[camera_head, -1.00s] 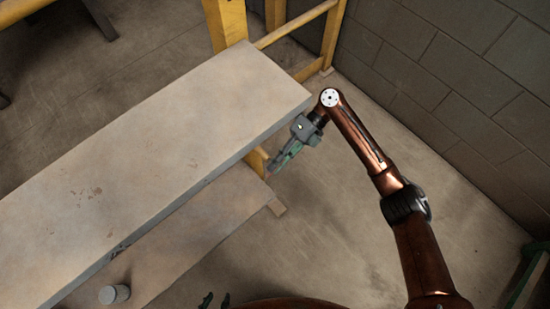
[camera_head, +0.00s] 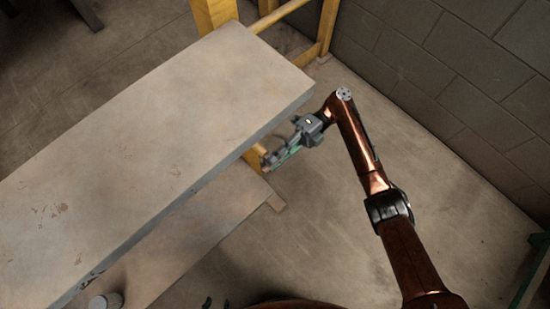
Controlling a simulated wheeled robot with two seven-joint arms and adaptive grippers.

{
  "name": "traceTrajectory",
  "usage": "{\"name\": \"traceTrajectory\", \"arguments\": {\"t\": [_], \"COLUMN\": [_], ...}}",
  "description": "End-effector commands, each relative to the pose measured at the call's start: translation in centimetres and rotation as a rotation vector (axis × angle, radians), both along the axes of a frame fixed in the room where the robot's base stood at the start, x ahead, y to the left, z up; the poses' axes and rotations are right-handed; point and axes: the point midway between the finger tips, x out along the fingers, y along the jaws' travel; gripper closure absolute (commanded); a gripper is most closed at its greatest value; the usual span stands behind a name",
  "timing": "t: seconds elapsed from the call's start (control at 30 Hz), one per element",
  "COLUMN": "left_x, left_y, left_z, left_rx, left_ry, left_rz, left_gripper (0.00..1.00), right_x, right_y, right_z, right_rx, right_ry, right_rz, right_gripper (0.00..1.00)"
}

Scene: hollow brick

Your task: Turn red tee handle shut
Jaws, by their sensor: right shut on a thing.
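I cannot make out the red tee handle in the head view. My right gripper (camera_head: 272,161) is at the right end of the grey bench (camera_head: 150,130), just off its front edge and in front of a yellow leg. It points left and down. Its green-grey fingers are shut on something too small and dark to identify.
A lower board (camera_head: 215,205) runs below the bench front. A grey cylinder (camera_head: 105,301) stands at the bottom left. Yellow frame posts (camera_head: 213,14) rise behind the bench. A block wall (camera_head: 450,70) closes off the right. The floor right of the bench is clear.

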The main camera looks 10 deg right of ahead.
Motion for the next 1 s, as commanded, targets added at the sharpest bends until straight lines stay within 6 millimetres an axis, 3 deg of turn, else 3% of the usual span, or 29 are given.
{"name": "traceTrajectory", "arguments": {"t": [0.43,0.47,0.67,1.0], "left_x": [-0.03,-0.03,-0.04,-0.01], "left_y": [0.03,0.03,0.03,-0.07], "left_z": [-0.04,-0.04,-0.06,0.01], "left_rx": [0.0,0.0,0.0,-0.001], "left_ry": [0.0,0.0,0.001,0.002], "left_rz": [0.0,0.0,0.0,-0.002], "left_gripper": [0.6,0.6,0.6,0.6], "right_x": [0.14,0.15,0.07,0.02], "right_y": [-0.04,-0.04,0.01,0.02], "right_z": [0.04,0.05,0.03,0.25], "right_rx": [0.007,0.007,0.007,0.009], "right_ry": [0.005,0.005,0.005,0.004], "right_rz": [-0.005,-0.005,-0.002,0.0], "right_gripper": [1.0,0.86,0.72,0.7]}}
